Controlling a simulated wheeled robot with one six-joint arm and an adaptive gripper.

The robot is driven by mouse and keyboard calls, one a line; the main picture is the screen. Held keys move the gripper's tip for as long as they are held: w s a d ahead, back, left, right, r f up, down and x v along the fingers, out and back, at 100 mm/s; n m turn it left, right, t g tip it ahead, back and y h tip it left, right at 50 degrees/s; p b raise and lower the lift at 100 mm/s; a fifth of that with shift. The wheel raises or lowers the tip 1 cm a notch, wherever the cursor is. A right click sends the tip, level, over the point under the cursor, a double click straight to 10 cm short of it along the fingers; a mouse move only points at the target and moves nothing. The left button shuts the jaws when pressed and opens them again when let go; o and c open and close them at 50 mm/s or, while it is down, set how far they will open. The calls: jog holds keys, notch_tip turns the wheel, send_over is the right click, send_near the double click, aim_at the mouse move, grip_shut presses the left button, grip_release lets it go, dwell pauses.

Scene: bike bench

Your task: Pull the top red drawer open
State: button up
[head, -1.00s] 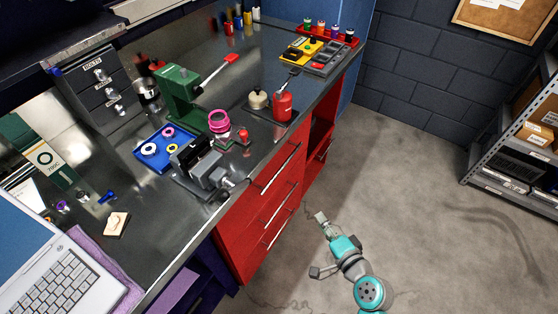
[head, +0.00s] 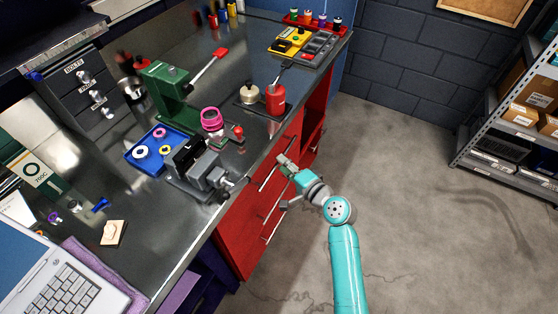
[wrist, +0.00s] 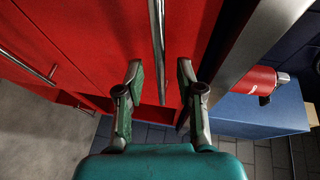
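The top red drawer (head: 254,182) sits just under the steel bench top and looks shut. It also shows in the wrist view (wrist: 195,30) as a red front. Its bar handle (head: 267,180) runs along the front and appears in the wrist view (wrist: 158,45) as a long metal bar. My gripper (head: 282,160) is at the handle's far end in the head view. In the wrist view my gripper (wrist: 159,68) is open, with the bar between its two fingers in the picture. Neither finger clearly touches the bar; the exact depth is hard to tell.
Lower red drawers (head: 240,242) with their own handles lie below. The steel bench top (head: 150,215) carries a vise (head: 200,170) near its edge, above the drawers. A red container (wrist: 255,80) and a blue surface (wrist: 235,115) show at right in the wrist view. The floor (head: 410,220) is clear.

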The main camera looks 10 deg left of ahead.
jog(key=shift+x, duration=1.4)
grip_shut()
